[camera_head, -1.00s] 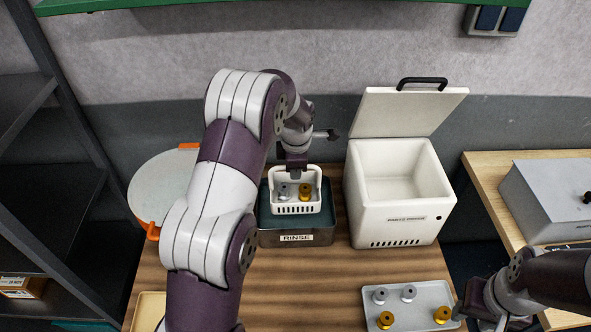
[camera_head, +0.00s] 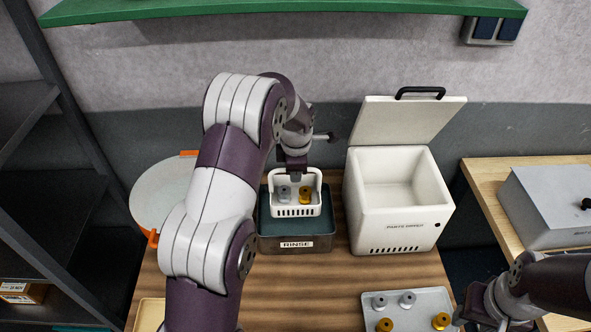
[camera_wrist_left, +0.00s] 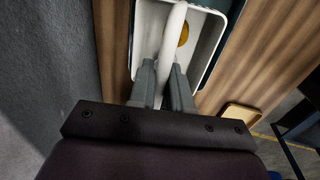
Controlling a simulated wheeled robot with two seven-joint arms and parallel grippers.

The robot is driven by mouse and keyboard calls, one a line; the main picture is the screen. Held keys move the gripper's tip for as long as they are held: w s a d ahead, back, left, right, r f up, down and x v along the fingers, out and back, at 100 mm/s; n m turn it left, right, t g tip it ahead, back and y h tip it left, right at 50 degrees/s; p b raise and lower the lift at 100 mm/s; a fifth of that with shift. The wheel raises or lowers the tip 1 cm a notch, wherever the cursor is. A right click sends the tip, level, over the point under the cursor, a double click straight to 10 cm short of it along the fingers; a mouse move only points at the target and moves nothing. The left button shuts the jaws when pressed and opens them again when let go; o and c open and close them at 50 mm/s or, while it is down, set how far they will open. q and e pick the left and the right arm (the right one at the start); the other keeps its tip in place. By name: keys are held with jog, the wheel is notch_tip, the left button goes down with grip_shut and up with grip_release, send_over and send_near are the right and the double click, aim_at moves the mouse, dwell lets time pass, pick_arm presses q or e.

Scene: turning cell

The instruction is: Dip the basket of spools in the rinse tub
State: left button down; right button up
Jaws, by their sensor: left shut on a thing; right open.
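The white basket (camera_head: 296,211) hangs from my left gripper (camera_head: 296,176) with grey and gold spools (camera_head: 305,194) inside. It is over the dark rinse tub (camera_head: 297,244), labelled RINSE, with teal showing around the basket. The basket's slotted front wall is in sight; I cannot tell whether its bottom is above or just inside the tub. In the left wrist view, the fingers (camera_wrist_left: 163,85) are shut on the basket's handle (camera_wrist_left: 173,35), with a gold spool (camera_wrist_left: 184,34) visible inside. My right gripper (camera_head: 482,318) is open and empty beside the spool tray, partly cut by the frame.
A white parts dryer (camera_head: 400,235) with its lid (camera_head: 405,118) raised stands right of the tub. A grey tray (camera_head: 408,323) with several spools lies in front. A round pale board (camera_head: 163,193) with orange clips is at left. Bare wood lies before the tub.

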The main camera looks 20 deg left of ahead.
dwell(0.3)
pick_arm(q)
jog(key=shift+r+p, duration=1)
jog(key=shift+r, duration=0.6)
jog(key=shift+f, duration=0.1)
